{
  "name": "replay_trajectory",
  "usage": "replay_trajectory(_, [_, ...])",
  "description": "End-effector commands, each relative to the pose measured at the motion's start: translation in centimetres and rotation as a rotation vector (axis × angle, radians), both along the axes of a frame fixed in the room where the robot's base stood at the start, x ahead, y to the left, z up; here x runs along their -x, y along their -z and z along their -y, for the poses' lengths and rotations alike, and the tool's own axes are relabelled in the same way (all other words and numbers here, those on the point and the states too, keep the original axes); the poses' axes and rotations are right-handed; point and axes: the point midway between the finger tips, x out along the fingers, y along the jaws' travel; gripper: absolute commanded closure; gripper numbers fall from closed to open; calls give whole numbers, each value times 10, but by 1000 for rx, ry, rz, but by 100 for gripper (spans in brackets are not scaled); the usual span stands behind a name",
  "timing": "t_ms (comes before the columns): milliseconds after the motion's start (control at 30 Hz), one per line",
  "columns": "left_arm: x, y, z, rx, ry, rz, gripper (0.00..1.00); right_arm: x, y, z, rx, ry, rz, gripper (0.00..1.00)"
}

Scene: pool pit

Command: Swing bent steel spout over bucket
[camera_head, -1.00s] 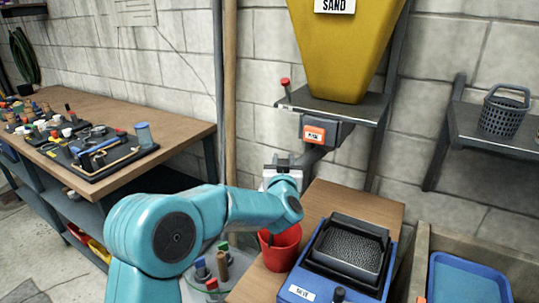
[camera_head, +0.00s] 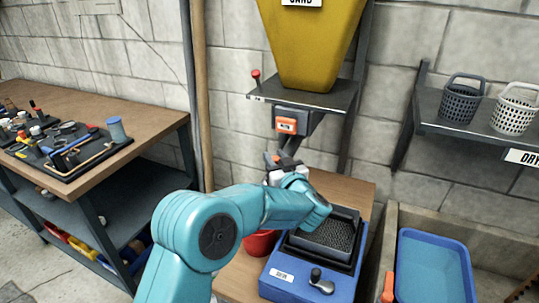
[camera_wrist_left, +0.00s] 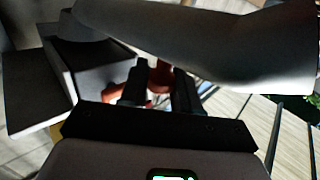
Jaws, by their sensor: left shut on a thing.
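The bent grey steel spout (camera_head: 290,146) hangs under the yellow sand hopper, below a grey box with an orange label. My left gripper (camera_head: 273,164) is at the spout's lower end. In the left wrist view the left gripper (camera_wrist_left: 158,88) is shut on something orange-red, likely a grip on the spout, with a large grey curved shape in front. The red bucket (camera_head: 261,243) stands on the wooden bench, below the gripper and a little to its left; my left arm hides much of it. I cannot tell whether the spout's mouth is over it. My right gripper is not in view.
A blue sieve unit (camera_head: 315,262) with a dark tray stands right of the bucket. A blue tray (camera_head: 432,265) lies further right. Two baskets stand on the right shelf (camera_head: 450,122). A cluttered workbench (camera_head: 155,130) is at left. A vertical pole (camera_head: 201,95) stands behind my arm.

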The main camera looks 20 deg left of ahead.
Motion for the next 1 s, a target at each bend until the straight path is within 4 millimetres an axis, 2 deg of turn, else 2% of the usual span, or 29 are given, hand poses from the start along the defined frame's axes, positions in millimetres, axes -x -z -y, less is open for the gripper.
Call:
replay_trajectory(33, [-1,-9,2,-7,0,18,100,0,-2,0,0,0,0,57])
replay_trajectory(433, [0,-9,1,-5,-10,20,100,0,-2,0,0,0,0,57])
replay_trajectory(467, [0,-9,1,-5,-10,20,66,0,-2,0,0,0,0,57])
replay_trajectory(500, [0,-9,1,-5,-10,19,53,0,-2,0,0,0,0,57])
replay_trajectory(533, [0,-9,1,-5,-9,18,48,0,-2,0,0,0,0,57])
replay_trajectory(833, [1,-4,2,-2,-10,9,48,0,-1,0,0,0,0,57])
replay_trajectory(1000, [15,-3,19,-2,-6,8,48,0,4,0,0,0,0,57])
